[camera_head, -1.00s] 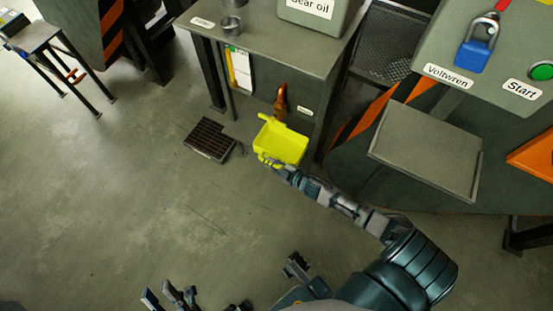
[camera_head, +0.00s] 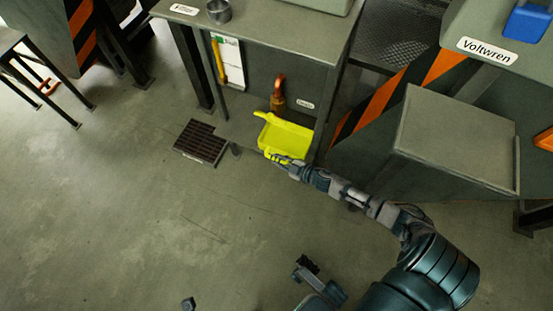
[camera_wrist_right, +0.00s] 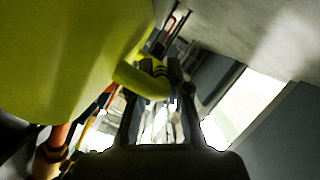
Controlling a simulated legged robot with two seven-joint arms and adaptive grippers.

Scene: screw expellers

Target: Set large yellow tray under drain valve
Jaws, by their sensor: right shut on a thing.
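The yellow tray (camera_head: 290,136) is in the head view, just in front of and below the orange-brown drain valve (camera_head: 278,96) on the workbench front. My right gripper (camera_head: 279,158) is shut on the tray's near-side handle. In the right wrist view, the fingers (camera_wrist_right: 155,92) close around a yellow handle, and the tray's side (camera_wrist_right: 65,60) fills the upper left. Whether the tray touches the floor or base shelf cannot be told. Only a dark tip of my left gripper (camera_head: 188,303) shows at the bottom edge; its jaws are out of sight.
A dark floor grate (camera_head: 201,143) lies left of the tray. The workbench (camera_head: 290,32) overhangs the tray and valve. A grey box-like machine part (camera_head: 455,138) and an orange-black striped panel (camera_head: 385,100) stand to the right.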

